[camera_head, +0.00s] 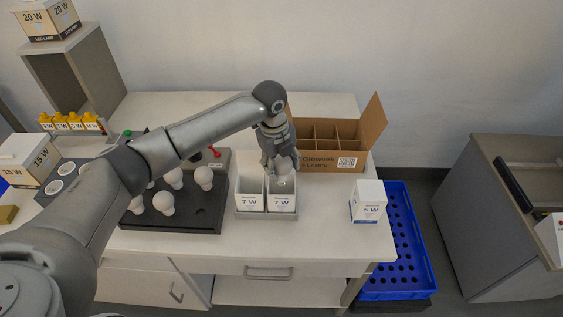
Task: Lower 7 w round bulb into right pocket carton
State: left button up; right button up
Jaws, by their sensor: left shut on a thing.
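My left gripper (280,160) points down over the right pocket carton (282,203), a small open white box marked 7 W. It is shut on a pale round bulb (284,180), which sits at the mouth of that carton; how deep it reaches is hard to tell. The left pocket carton (249,202), also marked 7 W, stands open beside it. Both stand in a grey holder (266,215). My right gripper is not in view.
A dark tray (190,221) with several white bulbs lies left of the cartons. A divided brown box (338,159) stands behind, its flap raised. A 5 W carton (368,201) stands near the right edge, with a blue crate (409,240) lower beyond. The front tabletop is clear.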

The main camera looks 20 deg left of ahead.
aim_at(281, 175)
pick_arm(q)
jog(key=shift+f+b, duration=0.3)
jog(key=shift+f, duration=0.85)
jog(key=shift+f+b, duration=0.4)
jog(key=shift+f, duration=0.65)
jog(key=o, duration=1.1)
jog(key=shift+c, duration=0.2)
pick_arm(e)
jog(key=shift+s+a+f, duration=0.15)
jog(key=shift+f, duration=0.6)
pick_arm(q)
jog(key=shift+r, duration=0.1)
jog(key=r, duration=0.4)
jog(key=s+r, duration=0.1)
jog(key=r, duration=0.3)
jog(key=a+r, duration=0.1)
jog(key=r, duration=0.2)
jog(key=shift+s+r, duration=0.15)
jog(key=shift+r, duration=0.25)
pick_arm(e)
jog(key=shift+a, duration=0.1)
